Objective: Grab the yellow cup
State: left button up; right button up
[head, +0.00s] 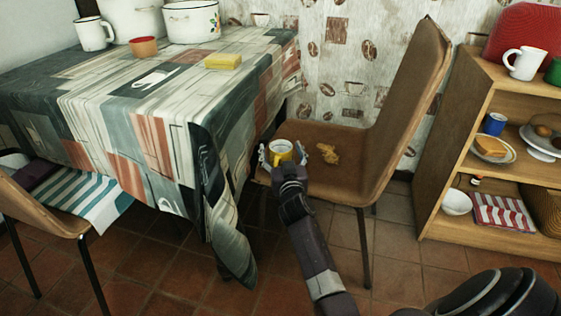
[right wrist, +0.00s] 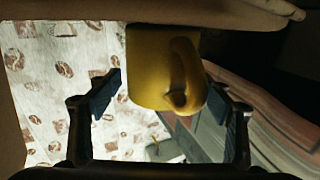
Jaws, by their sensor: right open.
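The yellow cup (head: 279,158) stands on the seat of the brown chair (head: 345,180) by the table. In the right wrist view the yellow cup (right wrist: 150,65) shows large, with its handle on the right side. My right gripper (head: 282,152) is at the cup, its fingers spread to either side. In the right wrist view the open fingers (right wrist: 166,92) flank the cup's near end, with a gap at the left finger; whether the right finger touches the handle I cannot tell. My left gripper is not in view.
A crumpled brown-yellow item (head: 328,154) lies on the seat right of the cup. The chair's backrest (head: 412,90) rises on the right. The cloth-covered table (head: 110,90) is close on the left. A wooden shelf (head: 450,135) with dishes stands at far right.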

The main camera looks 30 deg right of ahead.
jog(key=shift+c, duration=0.3)
jog(key=c, duration=1.3)
jog(key=shift+r, duration=0.1)
jog(key=shift+c, duration=0.5)
jog(key=shift+r, duration=0.1)
